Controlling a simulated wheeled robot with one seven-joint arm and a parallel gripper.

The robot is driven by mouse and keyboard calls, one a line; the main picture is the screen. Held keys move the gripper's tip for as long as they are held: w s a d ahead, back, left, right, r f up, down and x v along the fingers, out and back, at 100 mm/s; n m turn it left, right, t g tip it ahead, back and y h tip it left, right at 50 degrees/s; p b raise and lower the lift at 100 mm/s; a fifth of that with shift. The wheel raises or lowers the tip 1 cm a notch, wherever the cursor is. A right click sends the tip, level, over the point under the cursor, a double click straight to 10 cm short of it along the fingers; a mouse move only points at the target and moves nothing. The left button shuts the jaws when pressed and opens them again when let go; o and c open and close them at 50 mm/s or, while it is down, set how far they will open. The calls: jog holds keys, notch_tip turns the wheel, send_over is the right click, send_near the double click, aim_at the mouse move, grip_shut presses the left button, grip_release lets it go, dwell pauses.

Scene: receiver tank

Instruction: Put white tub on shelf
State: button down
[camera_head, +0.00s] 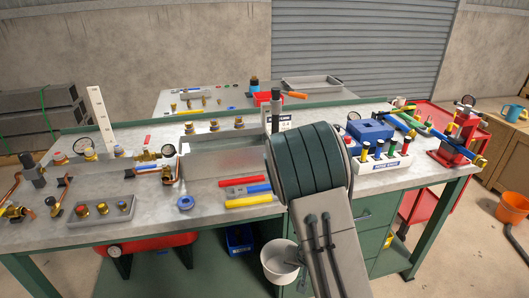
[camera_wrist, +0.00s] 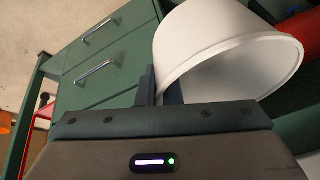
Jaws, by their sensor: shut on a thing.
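The white tub (camera_head: 278,268) is in front of the workbench, low down beside the green drawer cabinet, in the head view. In the wrist view the tub (camera_wrist: 205,45) fills the upper middle, its open mouth facing lower right. My gripper (camera_wrist: 160,88) is shut on the tub's wall, with dark fingers at its left edge. In the head view my arm covers most of the gripper. The green lower shelf (camera_head: 190,275) under the workbench shows behind and left of the tub. Whether the tub touches anything below cannot be told.
A red tank (camera_head: 150,243) and a blue bin (camera_head: 239,239) stand under the workbench. The green drawer cabinet (camera_head: 375,225) is to the right of the tub. The workbench top (camera_head: 140,200) is crowded with fittings and tools. A red cart (camera_head: 425,205) stands further right.

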jog(key=d+r+n+p, duration=0.2)
jog(key=d+r+p, duration=0.1)
jog(key=r, duration=0.4)
jog(key=shift+d+r+y, duration=0.15)
jog(key=shift+d+y, duration=0.25)
jog(key=shift+d, duration=0.3)
jog(key=shift+w+a, duration=0.1)
jog(key=shift+a, duration=0.05)
